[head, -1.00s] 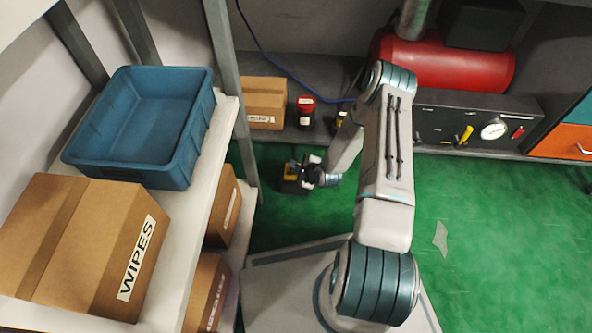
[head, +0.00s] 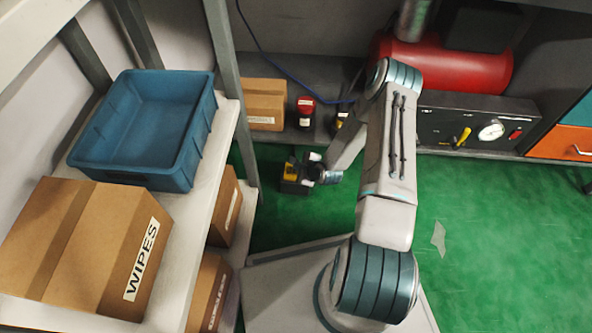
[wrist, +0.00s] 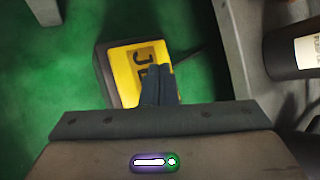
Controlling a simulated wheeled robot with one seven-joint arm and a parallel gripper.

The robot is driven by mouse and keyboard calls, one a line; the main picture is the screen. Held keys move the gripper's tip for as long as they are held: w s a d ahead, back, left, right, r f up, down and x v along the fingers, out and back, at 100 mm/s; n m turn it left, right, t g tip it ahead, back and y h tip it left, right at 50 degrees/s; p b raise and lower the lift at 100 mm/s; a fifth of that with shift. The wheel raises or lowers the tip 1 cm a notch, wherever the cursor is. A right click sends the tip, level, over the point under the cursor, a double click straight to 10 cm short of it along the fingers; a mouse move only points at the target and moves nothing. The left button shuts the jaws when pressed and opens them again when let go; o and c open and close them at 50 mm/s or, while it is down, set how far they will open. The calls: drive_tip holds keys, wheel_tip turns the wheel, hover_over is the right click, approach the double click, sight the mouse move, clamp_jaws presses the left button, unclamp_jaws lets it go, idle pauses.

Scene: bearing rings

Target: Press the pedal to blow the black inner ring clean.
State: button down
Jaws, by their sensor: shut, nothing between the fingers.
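The pedal (head: 291,172) is a black block with a yellow top plate, standing on the green floor below the lower shelf. In the wrist view the yellow plate (wrist: 130,68) carries dark marks, and my shut, empty fingers (wrist: 159,86) overlap its right part. In the head view my gripper (head: 308,173) is at the pedal's right side. I cannot tell whether the fingertips touch the plate or how far it is pressed. I cannot make out the black inner ring in either view.
A blue bin (head: 150,120) and a WIPES carton (head: 70,240) sit on the left shelving. A red tank (head: 450,68) and a dark panel with a gauge (head: 491,131) stand at the back. A red-capped container (head: 305,108) is on the low shelf.

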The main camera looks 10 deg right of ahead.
drive_tip(key=shift+r+p, duration=1.8)
drive_tip(key=shift+r, duration=0.7)
drive_tip(key=shift+r, duration=0.25)
drive_tip(key=s+d+r+n+g+h+p, duration=0.15)
drive_tip(key=r+n+p, duration=0.6)
drive_tip(key=r, duration=1.45)
drive_tip(key=s+d+r+n+g+h+p, duration=0.15)
drive_tip(key=r+n+p, duration=0.35)
drive_tip(key=r+p, duration=1.15)
drive_tip(key=s+a+r+n+g+p, duration=0.1)
drive_tip(key=s+r+n+p, duration=0.2)
drive_tip(key=s+r, duration=0.4)
drive_tip(key=s+a+r+n+p, duration=0.1)
drive_tip(key=s+r+n+p, duration=0.2)
drive_tip(key=r, duration=1.9)
drive_tip(key=s+a+r+n+g+p, duration=0.1)
drive_tip(key=s+r+n+p, duration=0.2)
drive_tip(key=s+r+p, duration=0.4)
drive_tip(key=s+r, duration=0.6)
drive_tip(key=r, duration=0.2)
drive_tip(key=shift+s+a+g+h, duration=0.15)
drive_tip(key=shift+a+g+h, duration=0.15)
drive_tip(key=shift+a+h, duration=0.1)
